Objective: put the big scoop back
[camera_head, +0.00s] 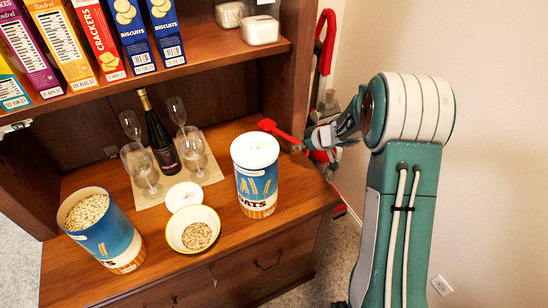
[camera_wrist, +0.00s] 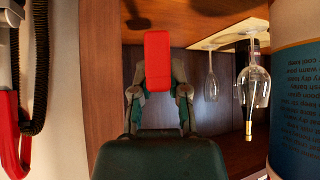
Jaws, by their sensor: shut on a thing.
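The big scoop (camera_head: 280,130) is red and shows beside the hutch's right edge, above the back right of the counter. My gripper (camera_head: 308,147) is shut on it from the right. In the wrist view the scoop's red end (camera_wrist: 157,62) sits between my gripper's fingers (camera_wrist: 160,92); the rest of it is hidden. The closed oats canister (camera_head: 257,185), blue with a white lid, stands to the left of my gripper, apart from it. The open oats canister (camera_head: 118,236) stands at the front left, full of oats.
A bowl (camera_head: 187,241) with some oats and a loose white lid (camera_head: 184,196) stand between the canisters. Several glasses and a dark bottle (camera_head: 158,135) stand on a mat behind. Boxes (camera_head: 96,38) fill the shelf above. A red device (camera_head: 325,45) hangs beside the hutch.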

